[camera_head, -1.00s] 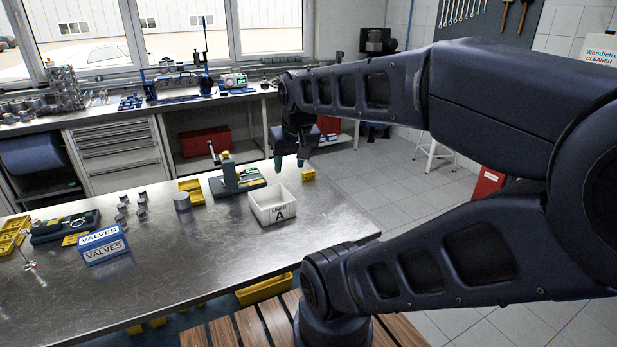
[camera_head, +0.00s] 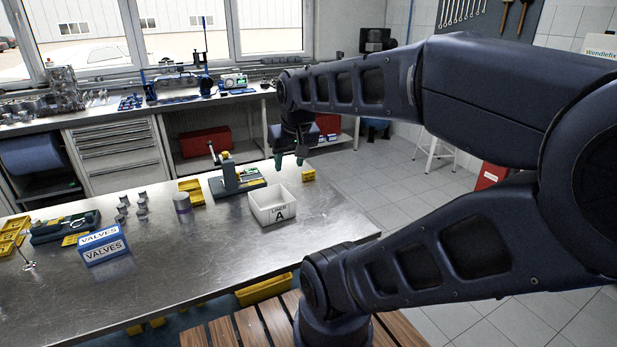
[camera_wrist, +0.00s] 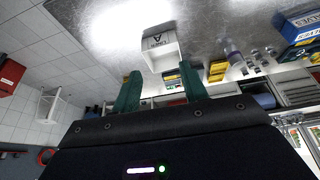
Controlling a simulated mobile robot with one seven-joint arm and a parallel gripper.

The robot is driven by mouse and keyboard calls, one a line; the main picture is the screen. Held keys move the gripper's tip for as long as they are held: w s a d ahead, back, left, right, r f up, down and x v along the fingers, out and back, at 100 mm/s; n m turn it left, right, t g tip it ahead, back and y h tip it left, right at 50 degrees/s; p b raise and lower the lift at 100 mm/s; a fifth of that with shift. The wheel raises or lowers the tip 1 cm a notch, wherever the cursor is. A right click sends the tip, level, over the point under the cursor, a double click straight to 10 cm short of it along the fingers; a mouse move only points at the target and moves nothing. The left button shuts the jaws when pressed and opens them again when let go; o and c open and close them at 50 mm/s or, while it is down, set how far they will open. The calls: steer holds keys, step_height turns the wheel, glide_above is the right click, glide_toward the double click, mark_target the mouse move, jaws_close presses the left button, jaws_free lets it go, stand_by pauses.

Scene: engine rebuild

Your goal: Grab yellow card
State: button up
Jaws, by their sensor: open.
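I cannot tell for sure which yellow thing is the card. A small yellow block-like item (camera_head: 308,175) sits on the steel workbench (camera_head: 200,262) near its far right corner, right of a white bin labelled A (camera_head: 288,210). A flat yellow piece (camera_head: 74,239) lies by a dark tray at the left. My gripper (camera_head: 289,162) has green fingers, spread apart and empty, above the bench's far edge behind the white bin. In the wrist view my gripper (camera_wrist: 158,76) points toward the white bin (camera_wrist: 160,50), with a yellow item (camera_wrist: 172,76) between the fingers' lines of sight.
Yellow bins (camera_head: 191,190), metal cylinders and a blue-white VALVES box (camera_head: 103,245) are on the bench. The front middle and right of the bench are clear.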

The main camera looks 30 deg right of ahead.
steer(key=w+d+m+g+h, duration=0.2)
steer(key=w+d+m, duration=0.25)
steer(key=w, duration=0.65)
steer(key=m+g+h, duration=0.2)
steer(key=m+g, duration=0.1)
steer(key=m, duration=1)
glide_above(308, 172)
steer(key=w+a, duration=0.1)
steer(key=a, duration=0.3)
step_height(308, 172, down, 20)
steer(key=x, duration=0.5)
steer(key=shift+w+d+r, duration=0.2)
steer(key=shift+d, duration=0.15)
steer(key=shift+s+x, duration=0.2)
steer(key=shift+x, duration=2.4)
steer(key=shift+d, duration=0.15)
jaws_close()
